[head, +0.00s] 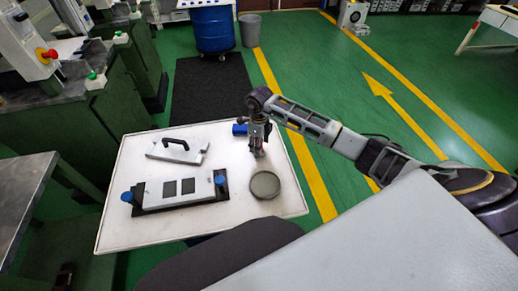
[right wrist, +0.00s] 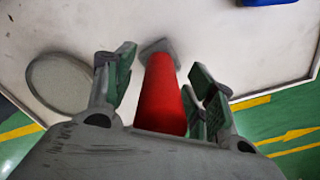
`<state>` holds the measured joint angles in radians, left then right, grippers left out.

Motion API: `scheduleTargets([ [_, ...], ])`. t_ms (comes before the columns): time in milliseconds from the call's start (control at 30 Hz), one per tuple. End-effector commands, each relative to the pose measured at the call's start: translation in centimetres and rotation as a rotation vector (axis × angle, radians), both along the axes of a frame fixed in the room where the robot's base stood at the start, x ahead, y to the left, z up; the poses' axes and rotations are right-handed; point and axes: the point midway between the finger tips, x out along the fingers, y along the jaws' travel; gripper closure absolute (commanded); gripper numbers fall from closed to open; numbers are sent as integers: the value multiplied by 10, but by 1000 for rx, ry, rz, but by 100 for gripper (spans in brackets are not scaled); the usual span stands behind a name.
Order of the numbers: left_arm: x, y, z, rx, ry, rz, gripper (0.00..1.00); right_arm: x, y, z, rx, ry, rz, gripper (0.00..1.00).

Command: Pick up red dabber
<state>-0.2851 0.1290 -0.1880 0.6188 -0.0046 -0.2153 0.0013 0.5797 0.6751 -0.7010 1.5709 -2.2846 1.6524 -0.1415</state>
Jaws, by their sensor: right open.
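The red dabber (right wrist: 162,95) shows in the right wrist view as a red tapered body with a grey end. It lies between the finger pairs of my right gripper (right wrist: 163,72), which is open, with visible gaps to the fingers on either side. In the head view my right gripper (head: 258,153) points down over the right part of the white table (head: 125,222), and I cannot make out the dabber there. A round grey dish (head: 265,185) stands just in front of the gripper; it also shows in the right wrist view (right wrist: 68,80). My left gripper is not in view.
A blue object (head: 239,129) lies just left of my right gripper. A metal-topped bench (head: 22,190) stands further left.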

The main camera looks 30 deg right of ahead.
Motion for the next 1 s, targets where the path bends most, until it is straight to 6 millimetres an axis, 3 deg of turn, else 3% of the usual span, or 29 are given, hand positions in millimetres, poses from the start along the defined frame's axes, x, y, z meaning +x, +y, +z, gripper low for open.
scheduleTargets([
  [67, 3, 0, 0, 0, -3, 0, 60, 0, 0, 0, 0, 0, 0, 50],
  [400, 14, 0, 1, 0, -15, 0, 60, 0, 0, 0, 0, 0, 0, 94],
  [767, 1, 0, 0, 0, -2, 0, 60, 1, 0, 3, 0, -1, 0, 96],
  [1000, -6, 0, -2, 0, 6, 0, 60, 1, -1, 23, -1, -3, 0, 96],
])
